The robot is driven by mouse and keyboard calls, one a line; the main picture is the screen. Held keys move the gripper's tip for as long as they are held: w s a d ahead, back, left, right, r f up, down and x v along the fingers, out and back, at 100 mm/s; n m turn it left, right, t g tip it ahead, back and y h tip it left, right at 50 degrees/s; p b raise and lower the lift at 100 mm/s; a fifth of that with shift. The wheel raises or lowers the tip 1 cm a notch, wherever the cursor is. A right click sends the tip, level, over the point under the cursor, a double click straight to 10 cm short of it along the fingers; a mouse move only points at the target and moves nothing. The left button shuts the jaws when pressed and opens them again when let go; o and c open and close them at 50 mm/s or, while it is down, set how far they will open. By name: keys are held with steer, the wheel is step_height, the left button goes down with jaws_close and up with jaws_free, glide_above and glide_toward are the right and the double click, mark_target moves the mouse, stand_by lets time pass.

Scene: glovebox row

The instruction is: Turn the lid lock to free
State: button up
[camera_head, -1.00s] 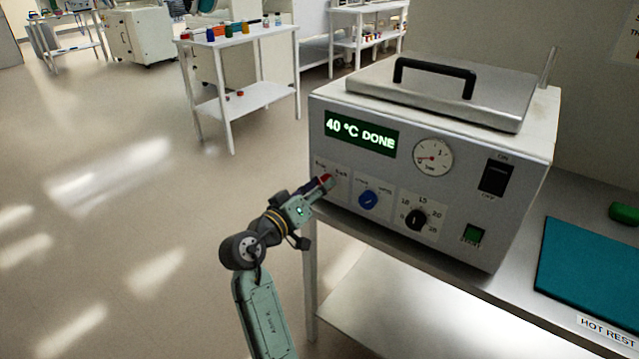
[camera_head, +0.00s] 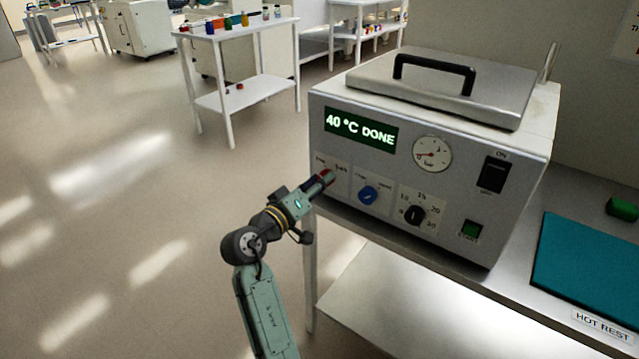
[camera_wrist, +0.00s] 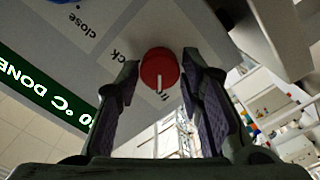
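The lid lock is a small round red knob (camera_wrist: 159,69) with a white pointer line. It sits at the lower left of the grey front panel (camera_head: 455,160), between two partly covered labels. In the wrist view its line points down the picture, toward a label that seems to begin with "fr"; the letters "ck" show to its upper left. My gripper (camera_wrist: 161,72) has a finger on each side of the knob, close against it, and appears shut on it. In the head view my gripper (camera_head: 328,177) largely hides the knob. The lid (camera_head: 440,88) with its black handle is down.
A blue knob (camera_head: 368,196), a black dial (camera_head: 415,215), a gauge (camera_head: 432,154) and a lit display (camera_head: 361,131) reading 40 °C DONE are close by. A teal mat (camera_head: 590,270) lies at right. Open floor is on the left.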

steer(key=o, duration=0.3)
steer(key=v, duration=1.2)
